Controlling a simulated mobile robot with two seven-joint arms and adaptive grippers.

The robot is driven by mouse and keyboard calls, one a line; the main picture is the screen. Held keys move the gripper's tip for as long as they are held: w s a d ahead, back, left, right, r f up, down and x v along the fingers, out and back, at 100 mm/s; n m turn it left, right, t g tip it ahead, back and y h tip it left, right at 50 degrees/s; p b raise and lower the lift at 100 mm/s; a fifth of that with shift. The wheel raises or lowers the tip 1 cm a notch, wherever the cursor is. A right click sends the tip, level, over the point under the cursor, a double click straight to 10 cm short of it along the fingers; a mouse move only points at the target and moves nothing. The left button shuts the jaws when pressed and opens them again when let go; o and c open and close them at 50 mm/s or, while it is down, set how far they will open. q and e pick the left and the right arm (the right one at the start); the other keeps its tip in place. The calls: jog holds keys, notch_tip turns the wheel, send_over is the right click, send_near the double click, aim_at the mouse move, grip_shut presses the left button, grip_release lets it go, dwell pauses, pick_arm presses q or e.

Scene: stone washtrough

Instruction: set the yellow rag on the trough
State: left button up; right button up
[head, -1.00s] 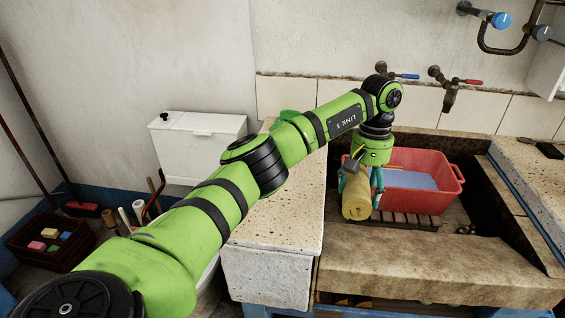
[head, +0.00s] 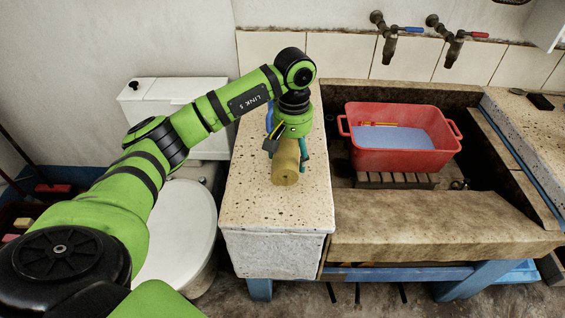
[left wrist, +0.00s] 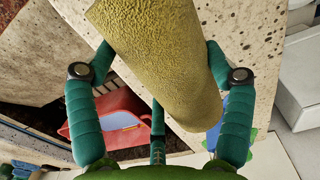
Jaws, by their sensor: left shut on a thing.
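The yellow rag (head: 285,165) is a rolled cylinder. My left gripper (head: 287,155) is shut on it and holds it over the speckled stone ledge at the left of the trough. In the left wrist view the rag (left wrist: 165,55) lies between the teal fingers of the gripper (left wrist: 160,75). I cannot tell whether the rag touches the ledge. The stone trough (head: 440,225) has a rough brown front rim and a dark basin. My right gripper is not in view.
A red tub (head: 400,158) with bluish water stands on a slatted rack (head: 395,181) in the basin. A blue item, partly hidden, is behind the gripper on the ledge (head: 265,215). A white toilet (head: 180,225) stands left of the ledge. Two taps (head: 390,45) are on the wall.

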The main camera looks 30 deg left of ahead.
pick_arm(q)
jog(key=shift+s+a+f, duration=0.35)
jog(key=shift+s+a, duration=0.1)
jog(key=shift+s, duration=0.15)
jog(key=shift+s+a+f, duration=0.2)
jog(key=shift+s+f, duration=0.1)
jog(key=shift+f, duration=0.15)
notch_tip(320, 180, down, 4)
jog(key=shift+r+p, duration=0.15)
jog(key=shift+p, duration=0.55)
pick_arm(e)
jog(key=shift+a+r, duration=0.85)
pick_arm(q)
jog(key=shift+f, duration=0.2)
jog(key=o, duration=1.2)
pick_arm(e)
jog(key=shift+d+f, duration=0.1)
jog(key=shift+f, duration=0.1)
